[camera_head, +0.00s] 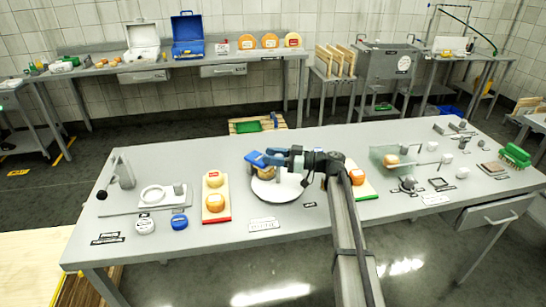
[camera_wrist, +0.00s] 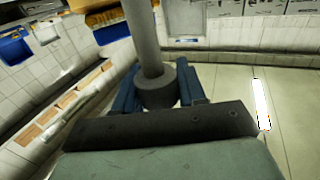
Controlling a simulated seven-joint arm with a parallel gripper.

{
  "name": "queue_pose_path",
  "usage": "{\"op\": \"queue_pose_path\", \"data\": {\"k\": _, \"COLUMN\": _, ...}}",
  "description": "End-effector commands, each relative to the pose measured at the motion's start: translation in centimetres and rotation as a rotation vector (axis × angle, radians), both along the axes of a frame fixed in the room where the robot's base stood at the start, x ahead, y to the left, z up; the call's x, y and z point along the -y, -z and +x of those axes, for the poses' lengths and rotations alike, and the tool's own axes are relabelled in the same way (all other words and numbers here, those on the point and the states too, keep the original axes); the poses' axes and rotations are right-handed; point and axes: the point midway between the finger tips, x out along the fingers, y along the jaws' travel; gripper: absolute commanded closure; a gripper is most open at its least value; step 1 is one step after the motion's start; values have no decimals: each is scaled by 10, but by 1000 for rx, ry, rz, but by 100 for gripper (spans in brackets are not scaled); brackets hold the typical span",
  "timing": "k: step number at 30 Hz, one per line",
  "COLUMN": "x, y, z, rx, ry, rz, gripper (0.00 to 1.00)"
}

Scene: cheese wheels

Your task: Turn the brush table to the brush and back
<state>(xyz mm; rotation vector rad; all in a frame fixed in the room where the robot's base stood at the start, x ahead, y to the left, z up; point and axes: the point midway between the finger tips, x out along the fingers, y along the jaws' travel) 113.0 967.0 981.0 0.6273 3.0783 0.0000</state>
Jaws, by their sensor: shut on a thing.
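The white round turntable (camera_head: 287,190) stands on the grey table in the head view, partly hidden by my gripper and arm. A tan cheese wheel (camera_head: 269,172) shows at its left side, under the blue finger. My gripper (camera_head: 272,158) is over the turntable, and its blue fingers also show in the wrist view (camera_wrist: 158,95). There the fingers sit on either side of a grey post with a thick collar (camera_wrist: 145,35), and the gripper is shut on it. The link between post and turntable is hidden. I cannot make out a brush at the turntable; a green brush (camera_head: 516,155) lies at the far right.
Another board (camera_head: 361,188) is just right of my arm. A clear guard (camera_head: 388,160) and small fittings stand further right.

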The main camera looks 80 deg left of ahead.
Motion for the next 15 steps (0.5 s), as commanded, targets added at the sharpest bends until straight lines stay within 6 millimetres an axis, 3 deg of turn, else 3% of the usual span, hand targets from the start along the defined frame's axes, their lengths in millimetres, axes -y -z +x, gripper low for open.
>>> {"op": "queue_pose_path", "data": {"k": 15, "x": 2, "y": 0, "z": 0, "rx": 0, "ry": -121, "rz": 0, "gripper": 100}}
